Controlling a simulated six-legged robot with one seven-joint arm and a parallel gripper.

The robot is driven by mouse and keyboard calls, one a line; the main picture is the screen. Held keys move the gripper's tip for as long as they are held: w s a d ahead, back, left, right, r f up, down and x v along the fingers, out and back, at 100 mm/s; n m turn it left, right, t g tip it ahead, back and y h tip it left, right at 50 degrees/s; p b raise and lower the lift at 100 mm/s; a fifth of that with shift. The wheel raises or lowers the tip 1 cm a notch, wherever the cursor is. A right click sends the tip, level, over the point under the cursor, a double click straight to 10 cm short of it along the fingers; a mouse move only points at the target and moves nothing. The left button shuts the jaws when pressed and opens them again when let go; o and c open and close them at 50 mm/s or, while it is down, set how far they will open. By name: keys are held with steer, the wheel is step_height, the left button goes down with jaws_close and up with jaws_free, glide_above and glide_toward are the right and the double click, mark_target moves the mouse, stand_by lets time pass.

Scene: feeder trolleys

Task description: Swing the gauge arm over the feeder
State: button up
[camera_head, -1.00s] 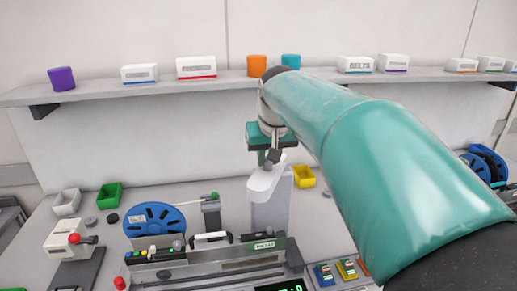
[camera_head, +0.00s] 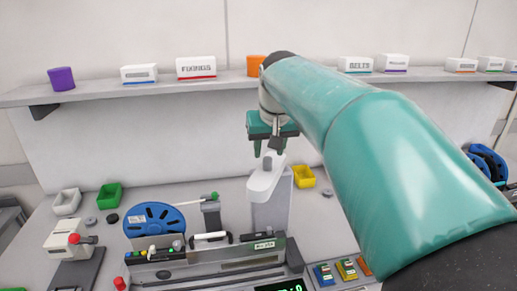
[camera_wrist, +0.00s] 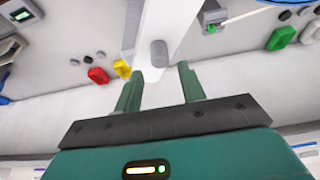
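The gauge arm (camera_head: 264,184) is a white rounded bar on top of a pale post, pointing toward the front left, with a small grey peg at its far end. The feeder (camera_head: 215,268), a grey unit with a blue reel (camera_head: 155,218), stands in front and to the left. My gripper (camera_head: 269,152) is teal, points down and is open just above the peg. In the wrist view the gauge arm (camera_wrist: 172,22) and its grey peg (camera_wrist: 158,53) appear in line with the gap between the fingers (camera_wrist: 159,70). Contact cannot be told.
A yellow bin (camera_head: 304,177) stands close right of the post. A green bin (camera_head: 109,196) and a white bin (camera_head: 67,201) stand at the left. A shelf (camera_head: 215,85) with boxes and cylinders runs behind my arm. Coloured blocks (camera_head: 346,269) lie at the front right.

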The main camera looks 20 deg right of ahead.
mark_target(269, 159)
steer(key=shift+r, duration=2.75)
steer(key=s+a+f, duration=0.3)
steer(key=s+f, duration=0.3)
steer(key=s, duration=0.1)
steer(key=s+a+f+n, duration=0.1)
steer(key=s+a+f, duration=0.3)
steer(key=s+f, duration=0.2)
steer(key=s+a+f+n+t, duration=0.1)
steer(key=s+a+f, duration=0.2)
steer(key=s+f, duration=0.4)
steer(key=shift+s+a+y, duration=0.3)
steer(key=shift+s+y, duration=0.1)
steer(key=shift+s, duration=0.2)
